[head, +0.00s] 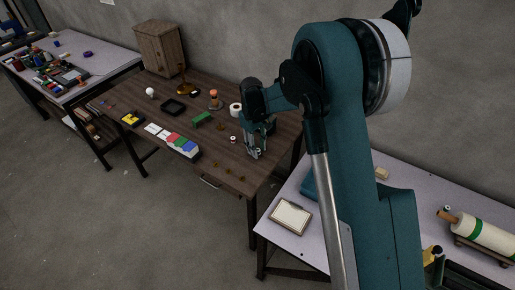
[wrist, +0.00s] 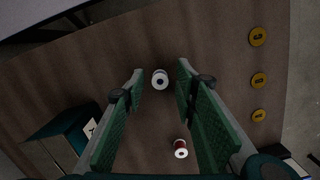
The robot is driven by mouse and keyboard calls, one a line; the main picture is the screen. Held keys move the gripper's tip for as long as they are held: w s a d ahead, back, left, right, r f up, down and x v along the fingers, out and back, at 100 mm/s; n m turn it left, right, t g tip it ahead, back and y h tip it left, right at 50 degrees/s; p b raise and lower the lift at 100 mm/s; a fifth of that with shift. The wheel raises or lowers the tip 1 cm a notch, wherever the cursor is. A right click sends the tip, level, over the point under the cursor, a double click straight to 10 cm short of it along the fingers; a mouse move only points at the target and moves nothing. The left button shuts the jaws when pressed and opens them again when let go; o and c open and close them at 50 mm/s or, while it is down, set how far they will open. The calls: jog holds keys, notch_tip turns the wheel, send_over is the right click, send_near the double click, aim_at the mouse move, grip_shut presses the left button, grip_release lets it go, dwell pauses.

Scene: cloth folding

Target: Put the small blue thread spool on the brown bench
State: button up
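A small spool (wrist: 160,79) with white ends and a dark bluish middle shows end-on between my fingertips in the wrist view. Gaps show between it and both fingers. It appears to stand on the brown bench (wrist: 220,40); contact with the wood is hard to judge. My gripper (wrist: 160,72) is open, with its green pads on either side of the spool. In the head view my gripper (head: 254,153) points down over the near right part of the brown bench (head: 215,160). I cannot make out the blue spool there.
A small red spool (wrist: 180,149) stands close by, also in the head view (head: 234,140). Several yellow buttons (wrist: 259,81) lie to one side. A white roll (head: 236,109), a green block (head: 202,118) and coloured boxes (head: 178,142) are on the bench. A pale table (head: 290,250) stands right.

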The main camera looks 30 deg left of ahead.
jog(key=shift+r, duration=0.15)
notch_tip(320, 180, up, 12)
jog(key=a+p, duration=0.1)
jog(key=shift+w+a, duration=0.2)
dwell(0.7)
dwell(0.5)
dwell(0.3)
